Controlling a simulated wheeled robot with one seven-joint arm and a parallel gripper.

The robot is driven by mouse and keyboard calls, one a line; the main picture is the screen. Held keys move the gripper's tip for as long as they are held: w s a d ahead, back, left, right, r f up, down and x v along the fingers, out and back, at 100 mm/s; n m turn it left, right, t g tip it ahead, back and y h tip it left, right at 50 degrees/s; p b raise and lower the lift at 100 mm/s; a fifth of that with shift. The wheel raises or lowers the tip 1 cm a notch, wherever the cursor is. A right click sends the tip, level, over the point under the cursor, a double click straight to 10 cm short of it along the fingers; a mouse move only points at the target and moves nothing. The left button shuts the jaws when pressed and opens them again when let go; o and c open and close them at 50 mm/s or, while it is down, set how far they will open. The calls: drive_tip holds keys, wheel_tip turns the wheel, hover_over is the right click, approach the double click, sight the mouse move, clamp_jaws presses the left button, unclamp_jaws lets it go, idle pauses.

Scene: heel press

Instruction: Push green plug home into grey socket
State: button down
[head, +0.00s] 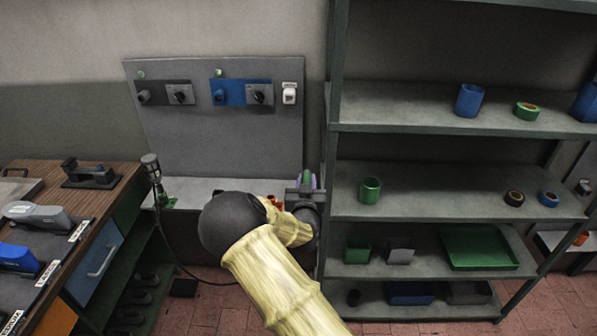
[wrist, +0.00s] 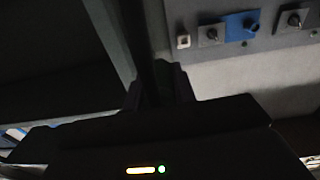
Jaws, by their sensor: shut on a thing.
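My gripper (head: 307,186) is at the right end of the bench, below the wall panel. It is shut on a round green-and-purple thing (head: 308,180); the wrist view shows a dark green shape between the fingers (wrist: 163,77). I cannot tell whether this is the plug. A small green piece (head: 167,201) sits at the bench's left end, beside an upright grey-headed thing (head: 150,161) with a dark cable.
A blue plate (head: 226,92) and a white switch (head: 289,95) are also on the panel. A shelf rack (head: 336,150) stands close to the right of my gripper. A wooden worktop (head: 105,180) is at left. The bench's middle is partly hidden by my arm.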

drive_tip(key=s+d+f, duration=0.5)
drive_tip(key=d+f, duration=0.5)
drive_tip(key=s+d+f+y, duration=0.1)
drive_tip(key=s+d+f, duration=0.5)
drive_tip(key=d+f, duration=0.4)
drive_tip(key=shift+s+f, duration=0.25)
drive_tip(key=shift+f, duration=0.15)
drive_tip(key=shift+w, duration=0.1)
